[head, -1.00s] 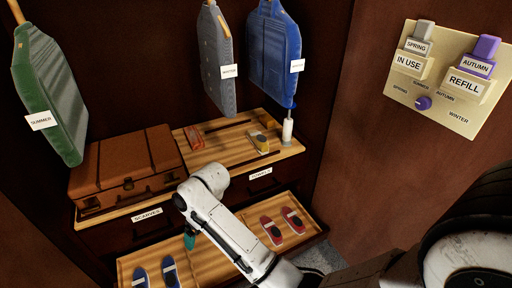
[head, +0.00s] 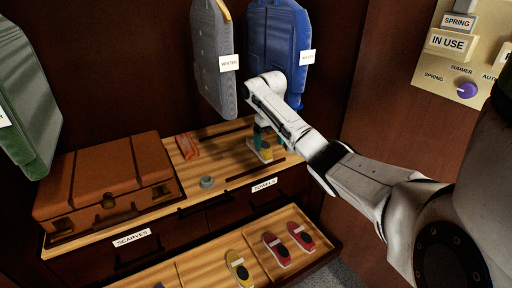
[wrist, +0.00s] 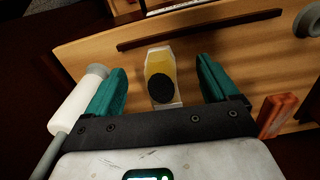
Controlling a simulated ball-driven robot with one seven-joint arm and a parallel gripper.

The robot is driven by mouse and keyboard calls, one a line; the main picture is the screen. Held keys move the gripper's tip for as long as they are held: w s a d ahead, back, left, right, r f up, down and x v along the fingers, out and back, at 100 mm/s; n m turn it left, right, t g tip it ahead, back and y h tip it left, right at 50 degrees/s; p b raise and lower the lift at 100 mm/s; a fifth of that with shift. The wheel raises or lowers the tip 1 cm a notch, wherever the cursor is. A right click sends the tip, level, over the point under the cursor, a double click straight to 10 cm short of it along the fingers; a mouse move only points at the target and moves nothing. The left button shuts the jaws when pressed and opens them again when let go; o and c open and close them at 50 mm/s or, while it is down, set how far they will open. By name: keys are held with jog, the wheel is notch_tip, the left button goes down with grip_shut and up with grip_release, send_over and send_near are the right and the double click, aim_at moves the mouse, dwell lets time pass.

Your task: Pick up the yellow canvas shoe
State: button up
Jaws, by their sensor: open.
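A yellow canvas shoe (head: 267,154) with a pale sole and dark opening stands on the wooden top. In the wrist view the shoe (wrist: 160,66) lies between the two teal fingers of my gripper (wrist: 162,86), with a gap on each side. My gripper (head: 264,141) is open and above the shoe, partly covering it in the head view. I cannot tell how far the fingertips are above the wood. Another yellow shoe (head: 236,267) lies in the open drawer below.
A grey ring-like object (head: 206,182) and brown suitcase (head: 108,184) share the top. Red shoes (head: 276,248) lie in the drawer. Garment bags (head: 276,50) hang above.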

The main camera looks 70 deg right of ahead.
aim_at(268, 150)
jog(key=shift+w+d+f, duration=0.2)
jog(key=shift+d+f, duration=0.05)
jog(key=shift+f, duration=0.15)
jog(key=f+b, duration=0.1)
jog(key=f, duration=0.1)
jog(key=f+b, duration=0.1)
jog(key=f, duration=0.1)
jog(key=f+b, duration=0.1)
jog(key=f, duration=0.1)
jog(key=shift+w+d+f, duration=0.15)
jog(key=shift+d+f, duration=0.15)
jog(key=c, duration=1.1)
jog(key=shift+r, duration=0.1)
